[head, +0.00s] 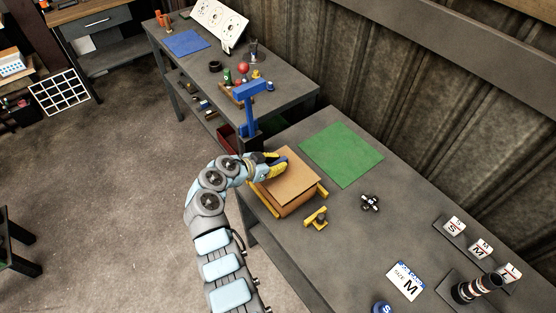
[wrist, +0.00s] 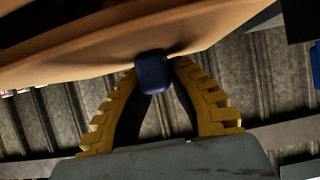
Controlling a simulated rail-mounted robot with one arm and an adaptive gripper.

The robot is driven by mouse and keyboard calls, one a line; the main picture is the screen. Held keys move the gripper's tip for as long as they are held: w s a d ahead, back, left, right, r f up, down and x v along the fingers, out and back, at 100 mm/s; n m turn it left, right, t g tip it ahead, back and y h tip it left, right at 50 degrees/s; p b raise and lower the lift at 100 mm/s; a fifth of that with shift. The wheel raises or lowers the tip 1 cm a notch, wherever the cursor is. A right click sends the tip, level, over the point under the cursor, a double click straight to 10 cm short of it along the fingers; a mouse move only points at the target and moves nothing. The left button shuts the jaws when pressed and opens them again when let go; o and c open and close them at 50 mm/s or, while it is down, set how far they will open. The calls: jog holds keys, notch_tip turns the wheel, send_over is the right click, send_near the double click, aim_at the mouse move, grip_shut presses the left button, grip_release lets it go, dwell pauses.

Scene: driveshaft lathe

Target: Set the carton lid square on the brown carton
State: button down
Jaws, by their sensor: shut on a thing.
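The carton lid (head: 290,178) is a flat tan-brown square over the brown carton (head: 285,206) on the grey bench. The carton's front side shows below it. I cannot tell whether the lid rests on the carton or hangs slightly above it. My gripper (head: 278,166) reaches the lid's far left part with yellow fingers. In the wrist view, the fingers (wrist: 160,72) close on the lid's dark blue knob (wrist: 152,74), and the lid's brown face (wrist: 110,40) fills the top.
Yellow corner guides (head: 322,190) stand close around the carton. A yellow clamp-like piece (head: 316,217) lies in front. A green mat (head: 341,154) lies behind, and a black cross-shaped part (head: 370,202) to the right. A blue post (head: 250,108) rises behind my gripper.

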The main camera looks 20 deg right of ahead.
jog(key=shift+f+b, duration=1.2)
jog(key=shift+b, duration=0.2)
jog(key=shift+f+b, duration=0.15)
jog(key=shift+b, duration=0.55)
dwell(0.7)
jog(key=c, duration=1)
grip_release()
jog(key=shift+c, duration=0.2)
jog(key=shift+a, duration=0.15)
jog(key=v, duration=1.1)
jog(key=shift+a+r, duration=0.25)
jog(key=shift+a, duration=0.05)
